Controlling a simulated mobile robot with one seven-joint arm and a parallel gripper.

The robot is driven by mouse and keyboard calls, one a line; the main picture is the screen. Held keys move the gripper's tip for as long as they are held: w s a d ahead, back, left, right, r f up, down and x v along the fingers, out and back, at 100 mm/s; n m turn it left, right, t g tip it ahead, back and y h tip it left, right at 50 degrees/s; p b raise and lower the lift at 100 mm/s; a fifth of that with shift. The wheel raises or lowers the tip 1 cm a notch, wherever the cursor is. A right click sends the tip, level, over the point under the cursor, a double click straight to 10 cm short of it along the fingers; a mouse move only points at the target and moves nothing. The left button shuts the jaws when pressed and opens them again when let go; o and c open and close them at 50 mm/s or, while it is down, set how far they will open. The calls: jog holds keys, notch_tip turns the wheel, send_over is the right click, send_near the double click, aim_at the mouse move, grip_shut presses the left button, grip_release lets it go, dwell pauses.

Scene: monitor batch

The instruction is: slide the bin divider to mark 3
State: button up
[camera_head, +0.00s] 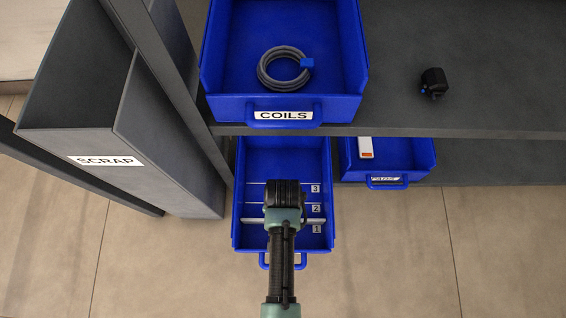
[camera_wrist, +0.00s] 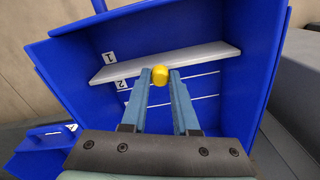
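The bin divider (camera_wrist: 165,62) is a thin pale plate standing across the long blue bin (camera_head: 327,165). In the head view the divider (camera_head: 313,221) lies between the labels 1 (camera_head: 317,229) and 2 (camera_head: 316,209), nearer 1. Mark 3 (camera_head: 315,188) is farther back in the bin. A yellow knob (camera_wrist: 160,75) sits at the divider's middle. My gripper (camera_wrist: 161,72) is at the knob, a fingertip on each side; I cannot tell whether both fingers touch it. In the head view my gripper (camera_head: 284,192) hides the middle of the divider and the knob.
The blue COILS bin (camera_head: 283,103) with a grey coil (camera_head: 284,68) stands above and behind. The SCRAP container (camera_head: 106,161) is at left. A smaller blue bin (camera_head: 387,183) with a white and orange item (camera_head: 366,148) is at right. A black device (camera_head: 433,82) lies on the shelf.

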grip_shut()
dwell(0.9)
jog(key=w, duration=0.8)
jog(key=o, duration=0.7)
grip_release()
